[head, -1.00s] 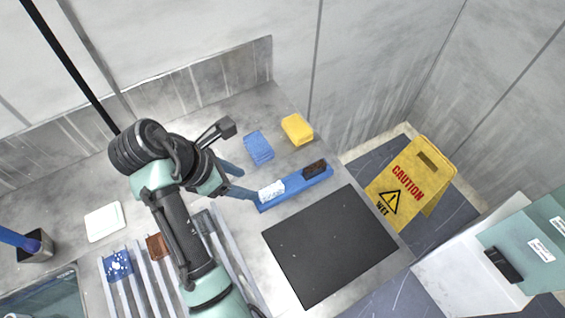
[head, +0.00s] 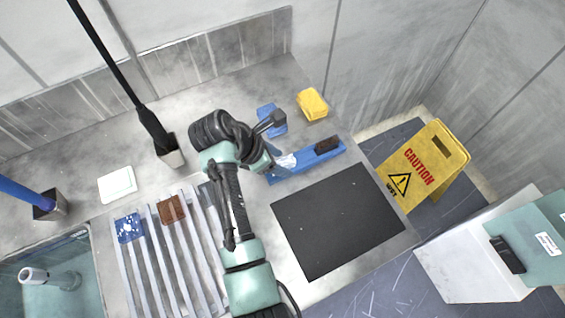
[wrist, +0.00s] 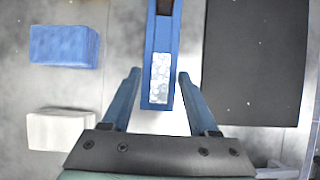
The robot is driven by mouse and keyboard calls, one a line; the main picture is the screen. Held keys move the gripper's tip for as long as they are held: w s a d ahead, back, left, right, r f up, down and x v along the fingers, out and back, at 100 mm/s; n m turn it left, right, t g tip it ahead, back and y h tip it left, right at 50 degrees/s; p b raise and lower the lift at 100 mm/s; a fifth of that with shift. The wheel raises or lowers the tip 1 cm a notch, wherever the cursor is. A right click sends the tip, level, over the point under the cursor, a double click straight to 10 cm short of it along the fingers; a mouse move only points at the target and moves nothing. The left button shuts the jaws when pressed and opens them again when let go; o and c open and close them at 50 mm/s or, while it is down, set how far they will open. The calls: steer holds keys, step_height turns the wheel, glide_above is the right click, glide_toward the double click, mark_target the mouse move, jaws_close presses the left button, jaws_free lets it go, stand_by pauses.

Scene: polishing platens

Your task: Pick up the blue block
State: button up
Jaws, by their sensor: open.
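The blue block (head: 266,112) lies on the grey counter beside a yellow block, partly hidden behind my arm in the head view. In the wrist view the blue block (wrist: 64,45) is at the upper left, to the left of my fingers and apart from them. My gripper (wrist: 160,75) is open and nothing is clearly held. The end of a long blue bar (wrist: 162,30) with a white speckled patch shows between its fingers; whether they touch it I cannot tell. Another blue piece with white spots (head: 129,227) lies on the slatted rack at the left.
The yellow block (head: 312,103) lies near the counter's back right. A white block (wrist: 58,128) sits below the blue block in the wrist view. A black mat (head: 338,220) covers the right of the counter. A holder with a black handle (head: 170,155) stands left of my arm.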

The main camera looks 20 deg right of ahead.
steer(key=shift+c, duration=0.3)
jaws_close()
steer(key=shift+r, duration=0.1)
